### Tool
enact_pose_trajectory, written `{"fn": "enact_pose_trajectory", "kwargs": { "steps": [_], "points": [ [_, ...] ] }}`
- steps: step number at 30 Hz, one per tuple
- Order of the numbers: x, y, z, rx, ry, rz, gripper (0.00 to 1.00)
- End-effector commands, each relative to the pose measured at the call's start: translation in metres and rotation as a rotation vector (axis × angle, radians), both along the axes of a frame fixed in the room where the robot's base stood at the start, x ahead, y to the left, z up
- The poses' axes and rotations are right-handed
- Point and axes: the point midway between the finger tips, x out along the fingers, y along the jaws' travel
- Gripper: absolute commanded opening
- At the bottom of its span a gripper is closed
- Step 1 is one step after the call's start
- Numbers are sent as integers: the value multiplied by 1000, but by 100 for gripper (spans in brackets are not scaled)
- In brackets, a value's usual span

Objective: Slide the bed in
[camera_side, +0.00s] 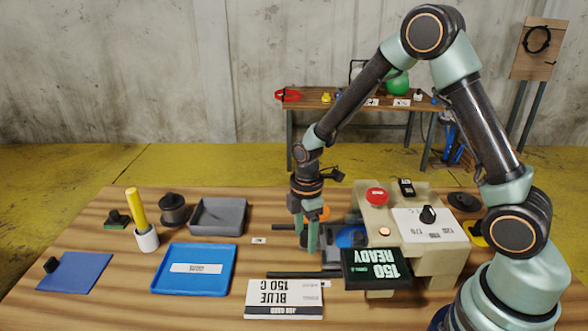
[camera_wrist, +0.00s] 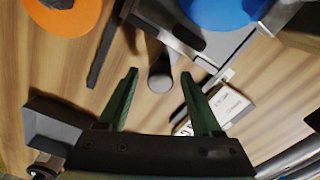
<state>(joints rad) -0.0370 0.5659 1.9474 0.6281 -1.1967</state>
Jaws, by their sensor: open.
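The bed (camera_wrist: 205,48) is a grey plate at the top of the wrist view, with a blue disc (camera_wrist: 222,8) lying on it. In the side view the blue disc (camera_side: 349,236) shows at the press's left side; the bed there is mostly hidden by my gripper and the press. A dark, round-ended handle (camera_wrist: 161,76) sticks out from the bed's near edge. My gripper (camera_wrist: 158,74) is open, its green fingers on either side of the handle, with gaps visible. In the side view my gripper (camera_side: 312,250) points down, just left of the press.
The beige press (camera_side: 435,262) has a red button (camera_side: 377,196) and a display reading "150 READY" (camera_side: 376,268). Dark rails (camera_side: 290,227) extend left. A job card (camera_side: 284,299) says "BLUE 150 C". A blue tray (camera_side: 194,285) and a grey tray (camera_side: 219,230) stand left.

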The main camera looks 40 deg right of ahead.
Motion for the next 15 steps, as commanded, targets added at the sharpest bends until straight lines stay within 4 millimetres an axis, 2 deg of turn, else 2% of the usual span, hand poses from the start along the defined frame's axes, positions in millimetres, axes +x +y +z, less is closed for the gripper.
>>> {"fn": "enact_pose_trajectory", "kwargs": {
  "steps": [3,8,9,15],
  "points": [
    [0,0,0,0,0,0,66],
    [0,0,0,0,0,0,5],
    [0,0,1,0,0,0,0],
    [0,0,1,0,0,0,0]
  ]
}}
